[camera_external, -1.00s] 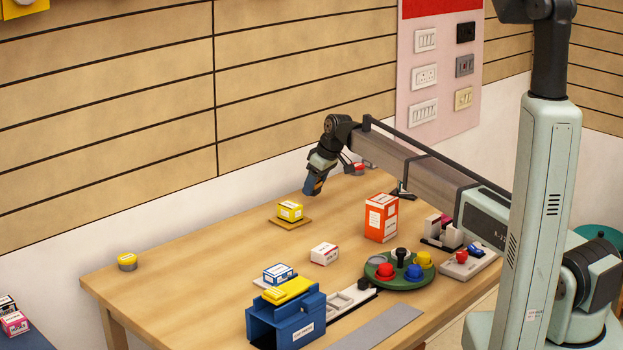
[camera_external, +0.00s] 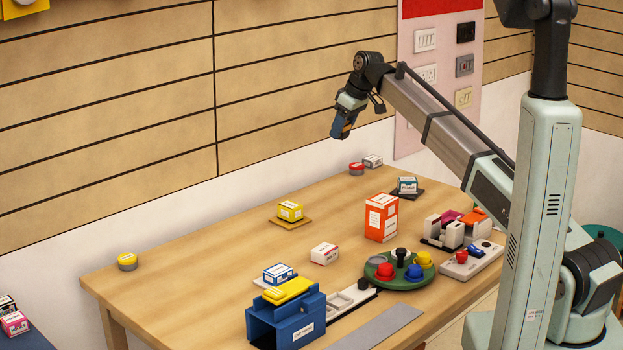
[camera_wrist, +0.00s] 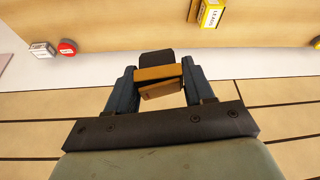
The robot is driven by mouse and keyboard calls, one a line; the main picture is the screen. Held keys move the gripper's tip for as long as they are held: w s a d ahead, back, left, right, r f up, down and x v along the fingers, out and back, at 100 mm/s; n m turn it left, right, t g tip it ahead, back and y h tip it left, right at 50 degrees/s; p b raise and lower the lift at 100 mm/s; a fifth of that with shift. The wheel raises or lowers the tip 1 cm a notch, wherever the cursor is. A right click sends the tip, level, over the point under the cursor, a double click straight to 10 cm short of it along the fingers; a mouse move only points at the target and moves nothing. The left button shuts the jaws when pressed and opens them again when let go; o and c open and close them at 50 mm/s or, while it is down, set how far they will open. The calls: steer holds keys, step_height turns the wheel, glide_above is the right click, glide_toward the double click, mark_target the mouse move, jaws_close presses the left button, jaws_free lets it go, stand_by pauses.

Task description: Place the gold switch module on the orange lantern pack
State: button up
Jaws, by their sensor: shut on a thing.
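My gripper (camera_external: 341,128) is raised well above the back part of the table, near the slatted wall. The wrist view shows its fingers (camera_wrist: 159,84) shut on a gold-brown block, which appears to be the gold switch module (camera_wrist: 160,73). The orange lantern pack (camera_external: 381,218), an upright orange box with white labels, stands on the table below and to the right of my gripper. Its top is clear.
Left of the orange pack are a yellow box (camera_external: 290,211) on a tan mat and a white box (camera_external: 324,253). A green turntable (camera_external: 398,275) with coloured knobs is in front. A teal-and-white box (camera_external: 407,185) is behind. A red round tin (camera_external: 356,169) lies near the wall.

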steer(key=s+d+r, duration=0.1)
steer(key=s+d, duration=0.5)
steer(key=s, duration=0.3)
steer(key=m, duration=0.2)
glide_above(378, 197)
steer(key=s+d, duration=0.1)
step_height(378, 197, down, 4)
steer(key=r, duration=0.1)
steer(key=shift+t+h, duration=0.3)
steer(key=shift+f, duration=4.55)
steer(key=shift+s+f, duration=0.1)
steer(key=shift+f, duration=0.05)
steer(key=o, duration=1)
steer(key=v, duration=1.2)
